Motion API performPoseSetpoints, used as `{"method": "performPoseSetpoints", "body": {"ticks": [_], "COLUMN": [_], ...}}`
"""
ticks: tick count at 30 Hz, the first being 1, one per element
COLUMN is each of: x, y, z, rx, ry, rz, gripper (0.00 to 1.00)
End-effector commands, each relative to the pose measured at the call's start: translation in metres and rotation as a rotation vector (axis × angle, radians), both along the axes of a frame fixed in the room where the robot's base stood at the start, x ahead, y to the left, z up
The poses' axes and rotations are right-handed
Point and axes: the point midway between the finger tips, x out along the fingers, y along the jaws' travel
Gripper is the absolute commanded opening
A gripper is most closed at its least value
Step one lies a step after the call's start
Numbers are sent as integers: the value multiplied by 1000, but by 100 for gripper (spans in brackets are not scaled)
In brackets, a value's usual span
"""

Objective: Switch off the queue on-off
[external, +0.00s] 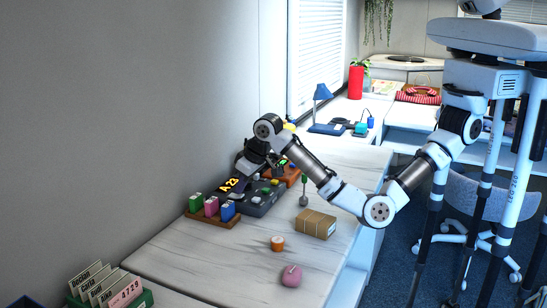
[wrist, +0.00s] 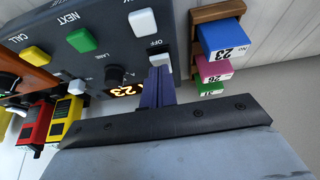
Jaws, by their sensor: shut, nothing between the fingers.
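The dark grey queue console (external: 262,200) stands on the counter by the wall, with an orange "A 23" display (external: 229,184). In the wrist view the console (wrist: 100,45) carries buttons and a knob, with labels reading CALL, NEXT, LANE and OFF. A pale grey switch (wrist: 160,59) sits beside the OFF label. My gripper (wrist: 158,72) is shut and empty, its blue-grey fingertips right at this switch and overlapping its edge; I cannot tell whether they touch. In the external view my gripper (external: 255,165) is over the console's back, its fingertips partly hidden.
A wooden rack (external: 212,217) with green, pink and blue numbered blocks stands close beside the console. A cardboard box (external: 316,224) and an orange jar (external: 277,243) stand in front.

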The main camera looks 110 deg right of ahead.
Motion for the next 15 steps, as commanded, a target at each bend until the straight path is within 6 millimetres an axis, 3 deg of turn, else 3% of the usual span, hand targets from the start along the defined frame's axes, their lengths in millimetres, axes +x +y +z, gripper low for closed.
{"method": "performPoseSetpoints", "body": {"ticks": [8, 15], "x": [0, -4], "y": [0, 2], "z": [-1, -18], "rx": [-1, -100], "ry": [-1, -92], "rz": [0, -3], "gripper": [0, 0]}}
